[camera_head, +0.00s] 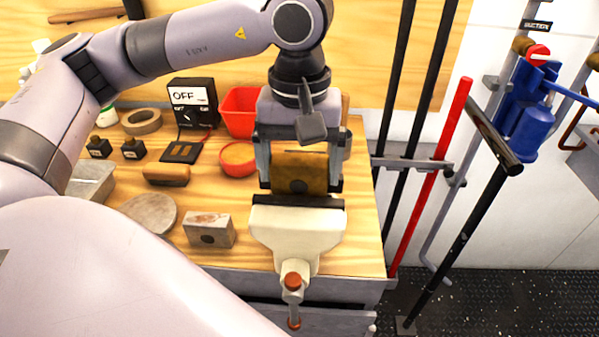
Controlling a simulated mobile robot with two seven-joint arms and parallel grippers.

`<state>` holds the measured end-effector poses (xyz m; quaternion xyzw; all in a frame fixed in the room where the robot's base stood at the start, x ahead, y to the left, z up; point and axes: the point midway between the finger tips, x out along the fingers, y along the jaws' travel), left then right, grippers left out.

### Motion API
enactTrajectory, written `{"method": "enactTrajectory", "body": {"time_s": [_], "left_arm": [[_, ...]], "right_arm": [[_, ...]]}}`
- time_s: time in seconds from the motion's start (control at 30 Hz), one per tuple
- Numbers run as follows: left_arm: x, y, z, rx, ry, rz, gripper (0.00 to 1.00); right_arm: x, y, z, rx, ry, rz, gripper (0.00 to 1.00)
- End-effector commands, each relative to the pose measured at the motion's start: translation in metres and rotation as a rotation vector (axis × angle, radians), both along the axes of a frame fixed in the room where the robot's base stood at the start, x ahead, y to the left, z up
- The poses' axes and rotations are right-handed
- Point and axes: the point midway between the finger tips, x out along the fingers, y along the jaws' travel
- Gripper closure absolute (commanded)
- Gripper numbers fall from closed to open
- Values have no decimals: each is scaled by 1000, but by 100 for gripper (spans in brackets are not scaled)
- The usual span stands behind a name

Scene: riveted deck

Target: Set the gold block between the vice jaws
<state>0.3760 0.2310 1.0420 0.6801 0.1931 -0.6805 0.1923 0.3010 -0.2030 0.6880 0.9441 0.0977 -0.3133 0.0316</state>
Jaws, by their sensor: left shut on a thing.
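The gold block (299,168) is upright between the two fingers of my left gripper (300,180), which is shut on it. The cream vice (296,228) is mounted at the front edge of the wooden bench. Its dark front jaw (297,201) runs across just in front of the block's lower edge. The block's bottom is hidden behind that jaw, so I cannot tell whether it rests between the jaws. The rear jaw is mostly hidden by the block and gripper. My right gripper is not in view.
Left of the vice on the bench (218,262) lie a grey block with a dark spot (208,229), a round stone disc (150,212) and a brush (166,175). Behind are a red bowl (238,159), a red bin (240,112) and an OFF box (193,102). Poles stand at right.

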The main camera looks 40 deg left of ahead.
Motion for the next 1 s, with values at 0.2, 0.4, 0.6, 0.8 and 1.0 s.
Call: {"method": "enactTrajectory", "body": {"time_s": [0.2, 0.4, 0.6, 0.8, 1.0], "left_arm": [[0, 0, -20, -1, -2, 0, 59], [0, 0, -20, -1, -2, 0, 59], [0, 0, -24, -1, -1, 0, 4], [0, 0, -23, 0, 0, 0, 0], [0, 0, -15, -1, -3, 0, 0]], "right_arm": [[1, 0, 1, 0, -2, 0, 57], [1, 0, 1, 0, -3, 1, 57], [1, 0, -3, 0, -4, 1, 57], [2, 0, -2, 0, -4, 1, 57], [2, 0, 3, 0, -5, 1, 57]]}}
